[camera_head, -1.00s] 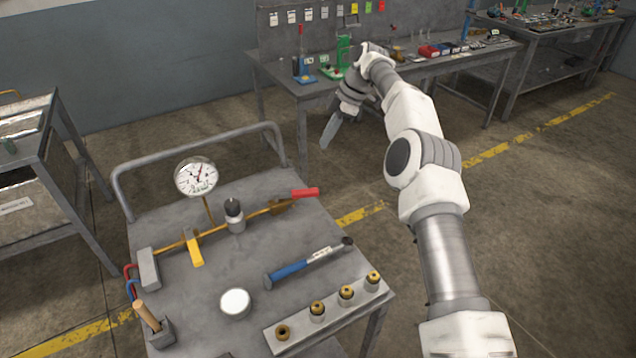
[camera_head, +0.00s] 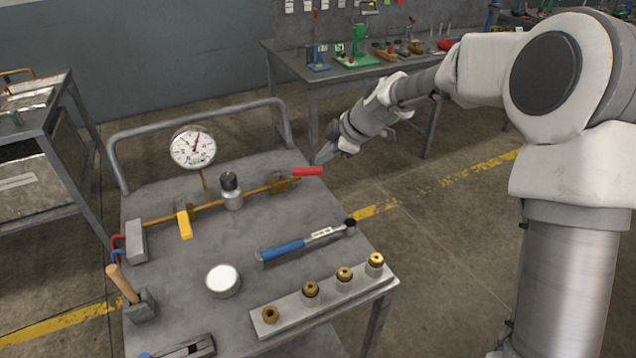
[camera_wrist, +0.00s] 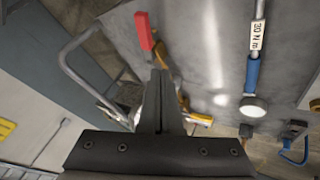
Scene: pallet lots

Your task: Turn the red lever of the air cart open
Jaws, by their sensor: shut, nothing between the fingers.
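The air cart (camera_head: 290,231) is a grey metal cart with a brass pipe line, a pressure gauge (camera_head: 193,147) and a yellow lever (camera_head: 184,224). The red lever (camera_head: 307,171) sits at the right end of the pipe, pointing right over the cart's far right edge. My gripper (camera_head: 325,154) is just beyond the lever, near its tip, with its fingers pointing down and left. In the wrist view the red lever (camera_wrist: 145,31) lies ahead of the shut fingers (camera_wrist: 158,75), slightly left. I cannot tell whether they touch. The fingers hold nothing.
A blue-handled torque wrench (camera_head: 305,243), a round white-topped piece (camera_head: 223,281) and a strip with several brass fittings (camera_head: 290,322) lie on the cart. A cart handle (camera_head: 200,118) rises behind. A workbench (camera_head: 310,75) stands at the back.

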